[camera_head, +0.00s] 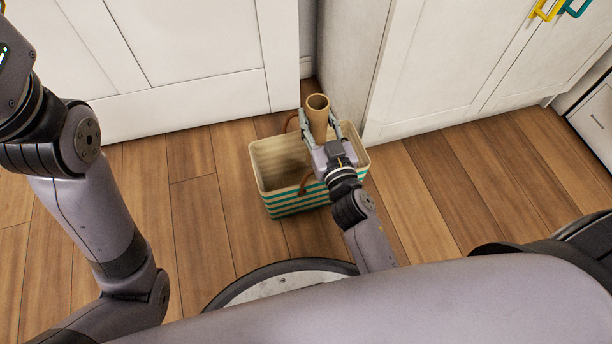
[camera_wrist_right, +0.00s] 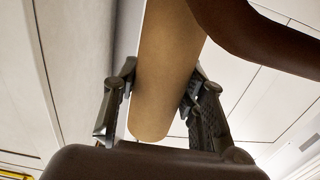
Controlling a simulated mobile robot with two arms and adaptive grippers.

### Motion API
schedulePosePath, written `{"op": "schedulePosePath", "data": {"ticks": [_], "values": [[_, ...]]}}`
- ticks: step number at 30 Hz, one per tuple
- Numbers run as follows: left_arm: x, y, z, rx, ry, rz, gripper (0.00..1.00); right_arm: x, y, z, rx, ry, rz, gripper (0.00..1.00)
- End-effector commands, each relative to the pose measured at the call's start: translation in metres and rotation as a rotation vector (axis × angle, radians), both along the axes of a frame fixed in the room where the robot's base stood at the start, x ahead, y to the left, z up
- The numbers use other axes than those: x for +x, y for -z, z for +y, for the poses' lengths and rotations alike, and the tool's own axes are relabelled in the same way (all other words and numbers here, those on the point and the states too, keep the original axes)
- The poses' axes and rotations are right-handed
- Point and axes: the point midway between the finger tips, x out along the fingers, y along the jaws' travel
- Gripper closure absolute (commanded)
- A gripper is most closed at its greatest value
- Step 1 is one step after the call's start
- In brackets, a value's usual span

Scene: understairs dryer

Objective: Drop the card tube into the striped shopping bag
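The card tube (camera_head: 318,116) is a plain brown cylinder with an open top end, standing roughly upright over the bag's right part in the head view. My right gripper (camera_head: 320,128) has a finger on each side of it. In the right wrist view the fingers (camera_wrist_right: 158,95) press on both sides of the tube (camera_wrist_right: 170,60). The striped shopping bag (camera_head: 297,200), cream with green stripes, stands open on the floor below. Its right part is hidden by my gripper and arm. My left gripper is out of view; only the left arm shows.
White cabinets (camera_head: 450,60) stand behind and right of the bag. Wooden floor (camera_head: 205,215) is clear to its left.

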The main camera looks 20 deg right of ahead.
Motion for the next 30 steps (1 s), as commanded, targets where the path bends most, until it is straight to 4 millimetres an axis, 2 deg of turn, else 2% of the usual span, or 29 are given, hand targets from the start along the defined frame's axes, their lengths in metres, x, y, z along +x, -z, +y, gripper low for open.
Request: {"op": "schedulePosePath", "data": {"ticks": [1, 10, 20, 26, 30], "values": [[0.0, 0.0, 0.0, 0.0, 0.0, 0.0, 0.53, 0.0, 0.0, 0.0, 0.0, 0.0, 0.0, 0.59], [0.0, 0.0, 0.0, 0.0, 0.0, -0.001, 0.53, 0.0, 0.0, 0.0, 0.0, 0.0, 0.0, 0.39], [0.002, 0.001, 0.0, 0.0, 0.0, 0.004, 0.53, 0.0, -0.001, 0.0, -0.001, 0.0, 0.0, 0.38], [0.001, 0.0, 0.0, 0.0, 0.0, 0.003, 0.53, 0.0, -0.02, 0.0, -0.005, -0.003, -0.006, 0.38], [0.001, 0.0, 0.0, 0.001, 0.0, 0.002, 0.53, 0.0, -0.047, 0.0, -0.003, -0.003, -0.008, 0.38]]}}
